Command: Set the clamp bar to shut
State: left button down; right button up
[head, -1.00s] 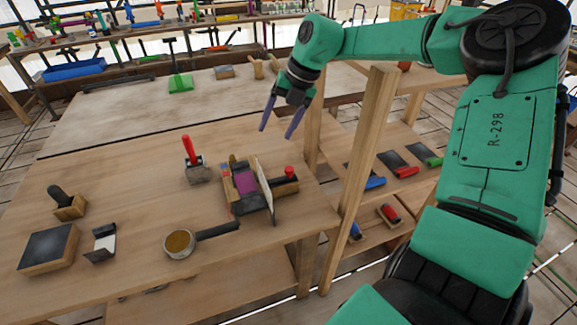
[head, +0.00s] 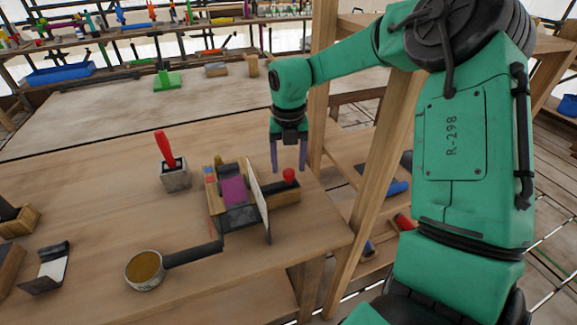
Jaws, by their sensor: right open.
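A small fixture (head: 238,216) stands on the wooden bench, with a purple block (head: 233,190) in it and an upright pale plate (head: 258,200) on its right side. A red knob (head: 289,175) sits on a wooden block (head: 284,192) just right of the plate. I cannot tell for certain which part is the clamp bar. My right gripper (head: 288,168) is open and empty, fingers pointing down, at the red knob in the picture. Whether it touches the knob I cannot tell. My left gripper is not in view.
A red-handled tool (head: 172,168) stands left of the fixture. A round pan (head: 146,270) with a dark handle lies in front. A wooden post (head: 385,165) rises right of the bench, close to my right arm. The bench's left middle is clear.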

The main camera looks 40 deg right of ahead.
jog(key=shift+s+a+f, duration=0.1)
jog(key=shift+s+f, duration=0.05)
jog(key=shift+f, duration=0.6)
grip_shut()
dwell(0.9)
